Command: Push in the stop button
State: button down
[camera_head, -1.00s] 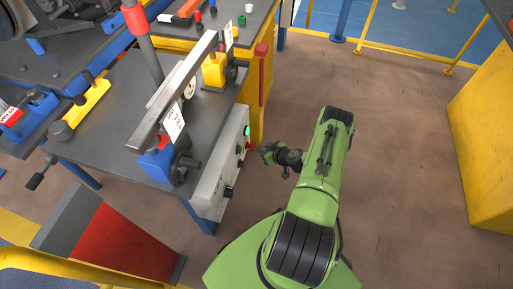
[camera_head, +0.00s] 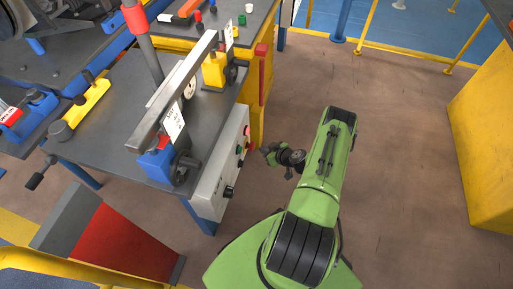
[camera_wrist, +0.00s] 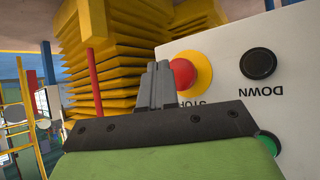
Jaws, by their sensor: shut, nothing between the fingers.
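The stop button is a red mushroom button (camera_wrist: 182,73) on a yellow round base, with the STOP label upside down below it in the wrist view. It sits on the front of a light grey control box (camera_head: 211,190) on the side of the dark work table. My gripper (camera_wrist: 158,80) is shut and empty; its fingers cover the left part of the button in the wrist view. In the head view my gripper (camera_head: 267,149) is just right of the box front, with a small gap showing. I cannot tell how far in the button is.
A black DOWN button (camera_wrist: 258,65) is right of the stop button, and a green button (camera_wrist: 268,142) is partly hidden below. A yellow bellows column (camera_wrist: 105,60) stands left of the box. A yellow cabinet (camera_head: 487,150) is at the far right; the floor between is clear.

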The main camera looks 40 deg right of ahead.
jog(key=shift+s+d, duration=0.15)
jog(key=shift+s, duration=0.05)
jog(key=s+d, duration=0.1)
jog(key=s, duration=0.1)
jog(key=s+d, duration=0.2)
dwell(0.5)
dwell(0.3)
